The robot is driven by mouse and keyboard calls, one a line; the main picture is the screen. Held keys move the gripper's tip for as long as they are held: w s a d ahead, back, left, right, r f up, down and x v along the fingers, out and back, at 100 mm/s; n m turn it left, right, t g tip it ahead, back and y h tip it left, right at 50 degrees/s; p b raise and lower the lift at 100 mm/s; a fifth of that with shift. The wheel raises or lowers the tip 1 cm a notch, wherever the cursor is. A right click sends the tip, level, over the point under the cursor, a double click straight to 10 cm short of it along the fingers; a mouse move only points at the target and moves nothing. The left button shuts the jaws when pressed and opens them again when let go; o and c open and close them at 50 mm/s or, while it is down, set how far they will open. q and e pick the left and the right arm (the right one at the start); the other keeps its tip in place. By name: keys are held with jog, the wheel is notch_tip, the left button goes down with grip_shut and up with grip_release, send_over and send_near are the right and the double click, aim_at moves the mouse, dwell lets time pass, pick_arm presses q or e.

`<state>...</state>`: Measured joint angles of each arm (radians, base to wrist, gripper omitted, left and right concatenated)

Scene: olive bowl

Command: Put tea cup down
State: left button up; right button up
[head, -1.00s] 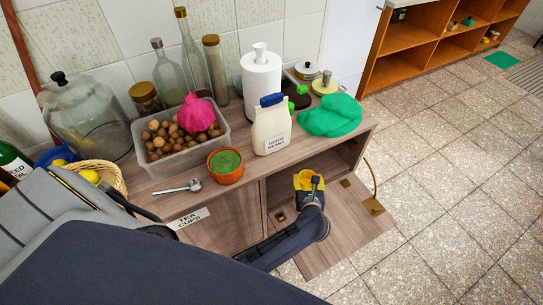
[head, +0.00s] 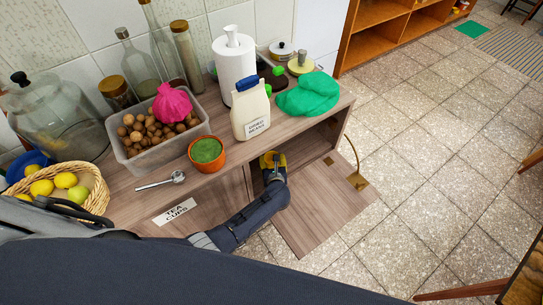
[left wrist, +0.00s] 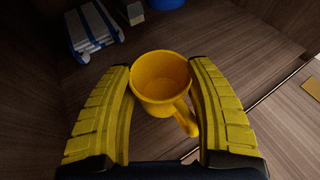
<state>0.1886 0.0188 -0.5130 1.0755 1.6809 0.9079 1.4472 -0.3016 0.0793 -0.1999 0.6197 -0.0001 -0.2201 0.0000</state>
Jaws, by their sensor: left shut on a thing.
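The yellow tea cup (left wrist: 160,76) stands between the two yellow fingers of my left gripper (left wrist: 164,100) in the left wrist view. The fingers are shut on its sides, and its handle points down right, toward the camera. The cup appears upright with an empty inside. In the head view my left gripper (head: 273,162) is at the open front of the low cabinet (head: 215,210); the cup cannot be told apart from the yellow fingers there. Whether the cup touches the cabinet floor cannot be told. My right gripper is not in view.
The cabinet's door (head: 315,215) is folded down in front. Inside, a blue-and-white striped item (left wrist: 92,28) and a blue object (left wrist: 166,3) stand farther back. The cabinet floor around the cup looks clear.

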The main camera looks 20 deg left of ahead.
pick_arm(q)
jog(key=shift+f, duration=0.4)
jog(key=shift+f, duration=0.15)
jog(key=o, duration=1.3)
jog(key=shift+c, duration=0.2)
jog(key=v, duration=1.2)
